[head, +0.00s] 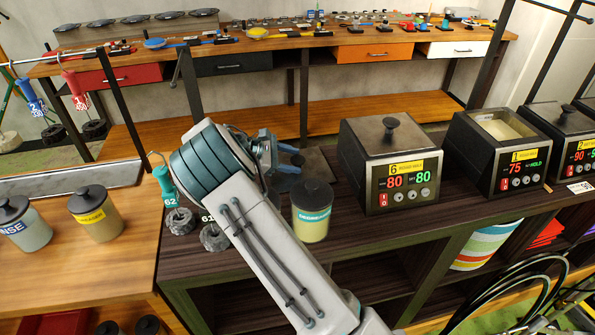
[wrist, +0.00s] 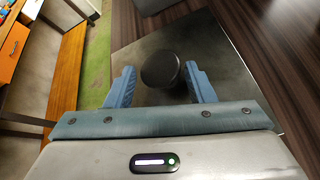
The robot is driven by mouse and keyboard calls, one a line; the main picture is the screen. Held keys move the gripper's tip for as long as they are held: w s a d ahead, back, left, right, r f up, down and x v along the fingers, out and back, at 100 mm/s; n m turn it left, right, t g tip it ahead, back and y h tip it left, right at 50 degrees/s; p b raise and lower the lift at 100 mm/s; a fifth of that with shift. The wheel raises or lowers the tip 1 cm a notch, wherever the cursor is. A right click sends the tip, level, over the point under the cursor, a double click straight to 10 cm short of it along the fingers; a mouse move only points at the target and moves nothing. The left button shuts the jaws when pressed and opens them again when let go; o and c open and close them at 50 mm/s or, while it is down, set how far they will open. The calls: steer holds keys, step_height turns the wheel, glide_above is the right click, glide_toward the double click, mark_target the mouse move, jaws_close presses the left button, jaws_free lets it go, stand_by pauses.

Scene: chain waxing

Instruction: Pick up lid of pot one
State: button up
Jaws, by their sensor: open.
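A flat, dark grey square lid with a round black knob (wrist: 161,70) lies on the dark wooden bench; it also shows in the head view (head: 285,183), partly hidden by my arm. My gripper (wrist: 162,84) is open, with one blue finger on each side of the knob. The fingers look apart from the knob, and I cannot tell their exact height. In the head view my gripper (head: 287,150) is over the lid, left of pot 6. The pot with the yellow label (head: 512,165), right of pot 6, is open and shows pale contents.
Pot 6 (head: 385,175), with its lid on, stands right of my gripper. A lidded yellowish jar (head: 312,220) stands close in front of the lid. Another pot (head: 572,140) is at the far right. Two more jars (head: 97,215) (head: 22,225) stand on the left table.

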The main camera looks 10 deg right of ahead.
steer(key=c, duration=0.9)
steer(key=shift+o, duration=0.2)
